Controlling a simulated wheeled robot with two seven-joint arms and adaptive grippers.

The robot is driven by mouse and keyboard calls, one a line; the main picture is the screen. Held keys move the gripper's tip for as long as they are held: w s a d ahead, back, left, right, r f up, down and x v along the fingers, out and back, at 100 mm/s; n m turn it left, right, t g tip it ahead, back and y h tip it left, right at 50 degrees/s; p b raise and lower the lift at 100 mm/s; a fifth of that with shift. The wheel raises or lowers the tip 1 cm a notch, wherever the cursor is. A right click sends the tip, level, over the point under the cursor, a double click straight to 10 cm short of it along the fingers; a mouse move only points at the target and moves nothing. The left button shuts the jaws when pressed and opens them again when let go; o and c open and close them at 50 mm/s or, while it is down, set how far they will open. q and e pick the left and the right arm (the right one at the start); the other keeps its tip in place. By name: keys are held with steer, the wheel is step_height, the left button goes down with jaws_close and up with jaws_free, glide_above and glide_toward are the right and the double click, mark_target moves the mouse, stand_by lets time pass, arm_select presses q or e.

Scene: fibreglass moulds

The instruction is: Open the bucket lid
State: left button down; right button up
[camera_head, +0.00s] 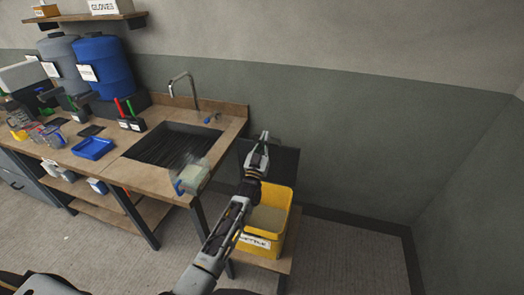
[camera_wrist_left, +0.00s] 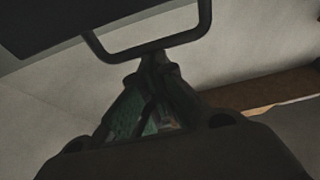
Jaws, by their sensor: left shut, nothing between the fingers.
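The yellow bucket (camera_head: 290,205) stands on a low wooden stand right of the sink bench, with a white label on its front. Its dark lid (camera_head: 284,162) stands raised at the back, and the pale inside of the bucket shows. My left gripper (camera_head: 264,137) is shut and empty, in front of the upper part of the lid. In the left wrist view its fingertips (camera_wrist_left: 155,58) overlap the lower bar of the lid's looped handle (camera_wrist_left: 150,48); I cannot tell whether they touch. My left forearm hides part of the bucket. My right gripper is out of view.
The sink (camera_head: 165,147) with its tap lies left of the bucket. A blue tray (camera_head: 92,148), blue barrel (camera_head: 103,68) and grey barrel (camera_head: 62,60) stand further left. A pale blurred item (camera_head: 192,177) shows at the bench's front edge. The floor at right is clear.

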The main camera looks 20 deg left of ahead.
arm_select(q)
steer(key=shift+f+b+x, duration=0.15)
steer(key=shift+b+x, duration=0.1)
steer(key=shift+x, duration=0.55)
steer(key=shift+f+b+x, duration=0.15)
steer(key=shift+b+x, duration=0.05)
steer(key=shift+x, duration=0.55)
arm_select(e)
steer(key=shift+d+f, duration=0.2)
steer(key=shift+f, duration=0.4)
arm_select(q)
steer(key=shift+w, duration=0.1)
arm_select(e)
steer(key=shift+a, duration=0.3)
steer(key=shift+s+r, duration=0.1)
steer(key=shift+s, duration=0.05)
